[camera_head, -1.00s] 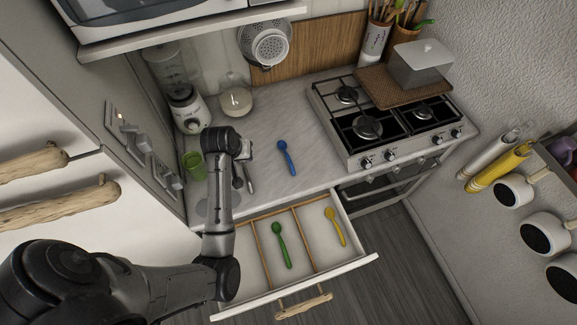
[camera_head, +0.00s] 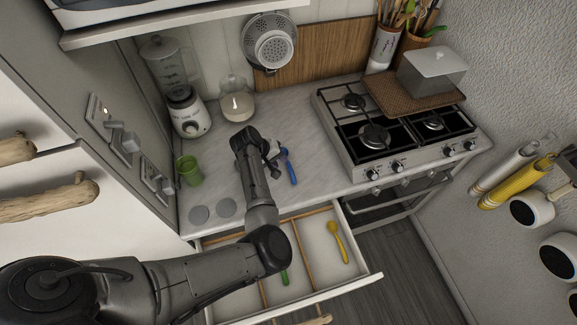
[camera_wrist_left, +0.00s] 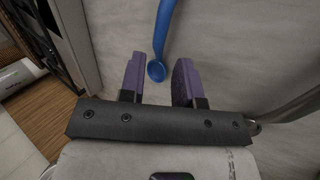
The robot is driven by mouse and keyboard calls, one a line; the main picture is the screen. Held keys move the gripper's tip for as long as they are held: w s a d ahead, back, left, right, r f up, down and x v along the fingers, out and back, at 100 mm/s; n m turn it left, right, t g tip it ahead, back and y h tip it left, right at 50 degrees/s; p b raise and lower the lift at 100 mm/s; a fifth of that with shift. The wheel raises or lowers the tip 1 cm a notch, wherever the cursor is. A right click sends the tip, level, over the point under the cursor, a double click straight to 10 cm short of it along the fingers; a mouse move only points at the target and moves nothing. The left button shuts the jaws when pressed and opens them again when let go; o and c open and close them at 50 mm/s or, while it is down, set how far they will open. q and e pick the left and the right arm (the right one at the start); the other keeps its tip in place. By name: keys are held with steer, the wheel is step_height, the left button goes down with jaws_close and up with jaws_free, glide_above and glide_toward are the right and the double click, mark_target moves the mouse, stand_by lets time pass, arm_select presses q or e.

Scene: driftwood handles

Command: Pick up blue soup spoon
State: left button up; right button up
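My left gripper (camera_wrist_left: 158,78) is open there, with a gap between each purple finger pad and the spoon. My right gripper is not in view.
The open drawer (camera_head: 318,262) below the counter holds a yellow spoon (camera_head: 337,240) and a partly hidden green spoon (camera_head: 284,277). A green cup (camera_head: 190,171), a blender (camera_head: 188,115) and a glass jar (camera_head: 237,105) stand on the counter. The stove (camera_head: 385,130) is at right.

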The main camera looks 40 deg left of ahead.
mark_target(288, 166)
arm_select(q)
steer(key=shift+x, duration=3.25)
steer(key=shift+f, duration=0.1)
jaws_close()
